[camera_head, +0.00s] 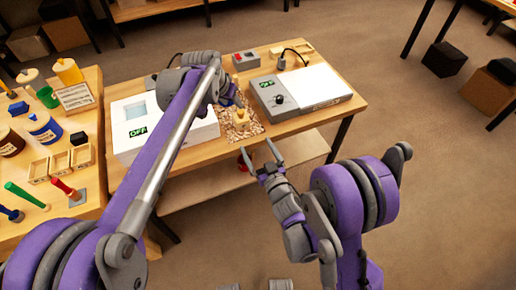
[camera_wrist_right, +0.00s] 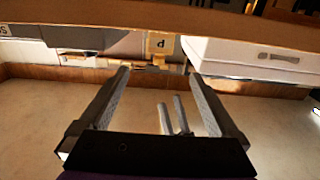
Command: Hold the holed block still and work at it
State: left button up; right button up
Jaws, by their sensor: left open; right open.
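A small yellow wooden block (camera_head: 241,119), which looks like the holed block, sits on a speckled mat (camera_head: 257,128) near the bench's front edge. Its hole cannot be made out. My left gripper (camera_head: 234,102) is open just above and behind the block; its fingertips are partly hidden and contact cannot be told. My right gripper (camera_head: 261,157) is open and empty in front of the bench edge, apart from the block.
A white box marked OFF (camera_head: 170,135) stands left of the mat. A grey and white device marked OFF (camera_head: 300,92) stands right. A small red-buttoned box (camera_head: 245,61) is behind. The side table (camera_head: 30,215) at left holds jars, trays and tools. A shelf (camera_head: 290,152) lies below.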

aim_at(240, 112)
jog(key=x, duration=1)
jog(key=shift+w+a, duration=0.1)
jog(key=shift+w, duration=0.2)
jog(key=c, duration=1.5)
pick_arm(q)
jog(key=shift+o, duration=0.3)
jog(key=shift+o, duration=1.1)
jog(key=shift+r, duration=0.1)
jog(key=shift+g+y, duration=0.3)
jog(key=shift+g, duration=0.3)
jog(key=x, duration=0.6)
jog(key=w+x, duration=0.1)
jog(key=x, duration=0.3)
jog(key=shift+w+d+r, duration=0.1)
jog(key=shift+d+r, duration=0.1)
jog(key=shift+d, duration=0.15)
grip_shut()
